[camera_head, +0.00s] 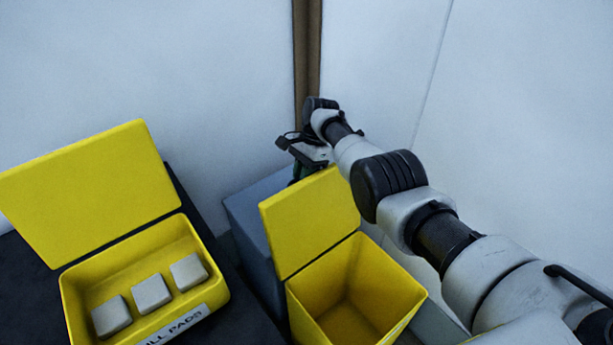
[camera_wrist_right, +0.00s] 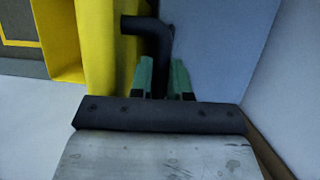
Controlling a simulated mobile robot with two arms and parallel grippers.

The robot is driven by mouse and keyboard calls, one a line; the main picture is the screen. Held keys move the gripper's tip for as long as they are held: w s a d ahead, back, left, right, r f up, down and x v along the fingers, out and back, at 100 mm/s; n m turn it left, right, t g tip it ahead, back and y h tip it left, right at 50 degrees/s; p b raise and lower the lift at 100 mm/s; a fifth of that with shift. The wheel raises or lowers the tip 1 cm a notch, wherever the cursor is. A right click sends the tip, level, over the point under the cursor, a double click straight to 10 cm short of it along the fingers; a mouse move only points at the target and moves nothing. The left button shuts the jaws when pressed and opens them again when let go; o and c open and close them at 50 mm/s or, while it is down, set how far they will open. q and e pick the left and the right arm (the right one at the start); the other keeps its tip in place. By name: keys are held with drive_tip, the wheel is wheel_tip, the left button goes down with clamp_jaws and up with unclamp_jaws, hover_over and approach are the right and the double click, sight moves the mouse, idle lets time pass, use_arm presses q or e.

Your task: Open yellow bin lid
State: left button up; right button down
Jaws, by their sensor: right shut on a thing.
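The yellow bin (camera_head: 379,277) stands in the lower middle of the head view. Its yellow lid (camera_head: 310,220) is raised, tilted up at the far left side, and the empty inside shows. My right gripper (camera_head: 303,165) is behind the lid's top edge, its fingertips mostly hidden there. In the right wrist view, the green fingers (camera_wrist_right: 164,80) are shut on a black bent handle (camera_wrist_right: 160,38) that reaches to the yellow surface on the left. My left gripper is in neither view.
A yellow box (camera_head: 190,240) with a raised lid (camera_head: 90,190) stands left on a dark surface, with three grey pads (camera_head: 151,294) inside. A blue-grey block (camera_head: 250,225) is behind the bin. Pale walls and a brown corner post (camera_head: 307,45) close off the back.

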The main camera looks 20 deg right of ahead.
drive_tip(key=shift+a+f, duration=0.15)
drive_tip(key=shift+f, duration=0.3)
drive_tip(key=c, duration=1.1)
unclamp_jaws()
drive_tip(key=shift+w+f, duration=0.1)
drive_tip(key=shift+w, duration=0.05)
drive_tip(key=v, duration=1.2)
drive_tip(key=shift+a, duration=0.2)
